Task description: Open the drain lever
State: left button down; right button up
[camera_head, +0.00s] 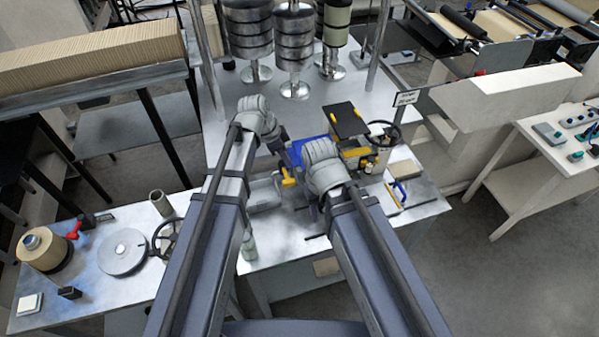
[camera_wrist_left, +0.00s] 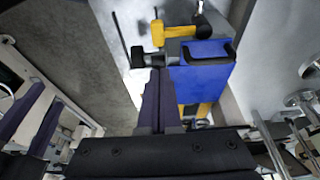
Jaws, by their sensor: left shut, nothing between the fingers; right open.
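A yellow lever handle (camera_head: 288,177) stands beside a blue-topped unit (camera_head: 294,151) on the grey bench; I take it for the drain lever. In the left wrist view the yellow handle (camera_wrist_left: 157,33) sits on a grey valve-like body next to the blue box (camera_wrist_left: 202,83). My left gripper (camera_head: 283,143) is above and just behind the handle, shut and empty. Its closed dark fingers (camera_wrist_left: 156,98) point toward the valve, apart from the yellow handle as far as I can tell. My right gripper (camera_head: 313,211) is open, lower in the picture, partly hidden by its wrist.
A black panel (camera_head: 347,120) and a black handwheel (camera_head: 382,135) stand right of the blue unit. A grey tray (camera_head: 264,194) lies left of the lever. Metal rollers (camera_head: 294,40) stand at the back.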

aim_at(286, 175)
pick_arm(q)
jog(key=shift+f, duration=0.1)
dwell(0.3)
jog(key=b+x, duration=0.9)
jog(key=x, duration=0.1)
dwell(0.5)
